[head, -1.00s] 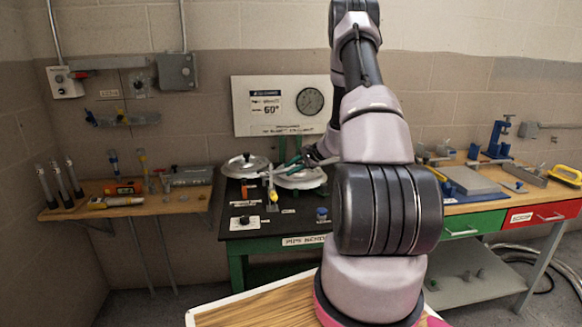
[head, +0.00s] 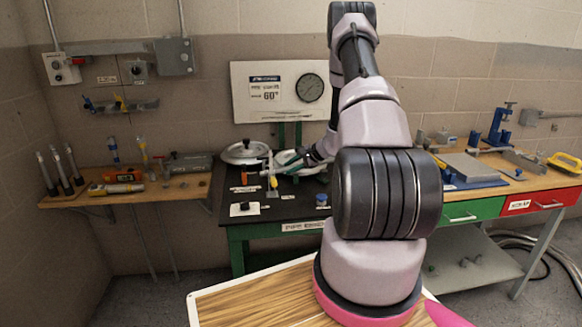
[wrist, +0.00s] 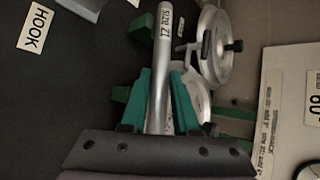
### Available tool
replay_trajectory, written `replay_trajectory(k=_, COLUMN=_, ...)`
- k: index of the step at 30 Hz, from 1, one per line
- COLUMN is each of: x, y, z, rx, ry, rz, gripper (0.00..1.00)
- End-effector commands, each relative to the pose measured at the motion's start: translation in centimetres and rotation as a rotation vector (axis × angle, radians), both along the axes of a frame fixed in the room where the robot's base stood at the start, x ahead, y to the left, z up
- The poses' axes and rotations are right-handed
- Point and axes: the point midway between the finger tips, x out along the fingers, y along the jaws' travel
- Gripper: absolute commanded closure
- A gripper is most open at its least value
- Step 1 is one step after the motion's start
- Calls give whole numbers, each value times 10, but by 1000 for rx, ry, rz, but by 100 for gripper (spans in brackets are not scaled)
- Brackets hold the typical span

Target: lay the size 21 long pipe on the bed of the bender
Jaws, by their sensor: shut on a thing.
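The size 21 long pipe (wrist: 160,62) is a silver tube with a "SIZE 21" label near its far end. In the wrist view my gripper (wrist: 161,78) has its teal fingers on both sides of the pipe, shut on it. The pipe runs beside the bender's round metal wheels (wrist: 213,48) and over or close to its green blocks (wrist: 140,28); I cannot tell whether it touches them. In the head view my gripper (head: 314,157) is at the bender (head: 246,153) on the black-topped green bench. The pipe is not clear there.
A "HOOK" label (wrist: 35,27) lies on the dark bench top. A sign board with a dial (head: 280,91) stands behind the bender. A wooden shelf (head: 140,188) with tools is at left. A bench with red and green drawers (head: 474,213) is at right.

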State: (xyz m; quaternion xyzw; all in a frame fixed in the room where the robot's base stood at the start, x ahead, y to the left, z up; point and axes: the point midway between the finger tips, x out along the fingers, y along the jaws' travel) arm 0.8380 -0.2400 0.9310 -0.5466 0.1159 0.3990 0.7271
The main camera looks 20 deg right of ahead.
Motion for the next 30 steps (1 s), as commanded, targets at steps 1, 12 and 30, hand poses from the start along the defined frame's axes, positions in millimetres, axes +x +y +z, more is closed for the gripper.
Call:
replay_trajectory(k=1, x=0, y=0, z=0, rx=0, ry=-1, rz=0, gripper=100)
replay_trajectory(k=12, x=0, y=0, z=0, rx=0, ry=-1, rz=0, gripper=36)
replay_trajectory(k=30, x=-50, y=-36, z=47, rx=-2, ry=-2, rz=-3, gripper=36)
